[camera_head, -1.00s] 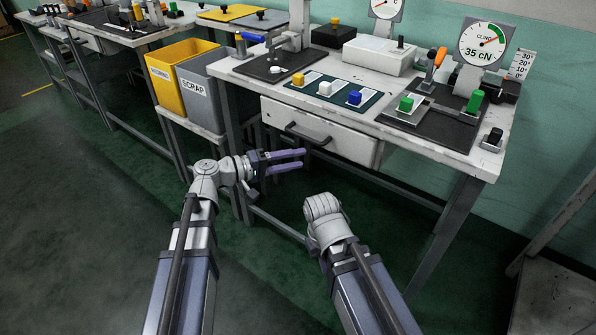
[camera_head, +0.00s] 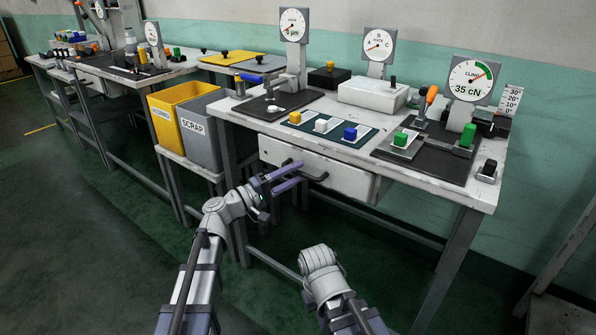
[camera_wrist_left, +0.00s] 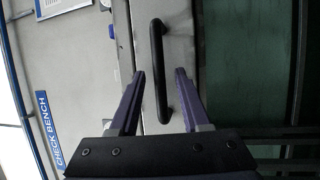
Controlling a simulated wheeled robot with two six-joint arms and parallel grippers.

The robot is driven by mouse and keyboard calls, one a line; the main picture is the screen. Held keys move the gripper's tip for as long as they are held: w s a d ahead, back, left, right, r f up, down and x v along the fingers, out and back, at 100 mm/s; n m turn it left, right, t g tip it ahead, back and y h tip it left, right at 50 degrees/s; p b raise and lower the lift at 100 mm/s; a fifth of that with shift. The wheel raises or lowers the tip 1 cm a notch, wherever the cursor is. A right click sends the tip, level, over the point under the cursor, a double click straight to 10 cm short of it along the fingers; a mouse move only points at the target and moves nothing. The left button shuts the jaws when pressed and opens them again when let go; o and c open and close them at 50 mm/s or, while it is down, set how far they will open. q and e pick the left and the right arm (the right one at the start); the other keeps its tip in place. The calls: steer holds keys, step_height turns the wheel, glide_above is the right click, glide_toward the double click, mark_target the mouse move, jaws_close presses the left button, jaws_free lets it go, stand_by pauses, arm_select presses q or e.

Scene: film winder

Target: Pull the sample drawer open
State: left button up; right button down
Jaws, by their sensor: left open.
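The sample drawer (camera_head: 345,180) is a pale grey, scuffed front under the nearest bench top. Its black bar handle (camera_head: 319,178) shows partly behind my left gripper (camera_head: 299,172). In the left wrist view the handle (camera_wrist_left: 158,60) runs upright in the picture on the drawer front (camera_wrist_left: 182,40). My left gripper (camera_wrist_left: 160,74) is open, with one finger on each side of the lower part of the handle in that view. I see no finger touching the handle; the exact depth is unclear. My right arm's wrist shows low in the head view, but its fingers are hidden.
The bench top (camera_head: 330,88) carries gauges, coloured blocks and mats. A yellow bin (camera_head: 172,112) and a grey SCRAP bin (camera_head: 203,140) stand left of the drawer. A bench leg (camera_head: 448,268) stands at right. The floor in front is clear.

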arm_select(q)
steer(key=shift+w+d+r, duration=0.1)
steer(key=shift+w+d, duration=0.2)
steer(key=shift+d, duration=0.2)
jaws_close()
stand_by(1.2)
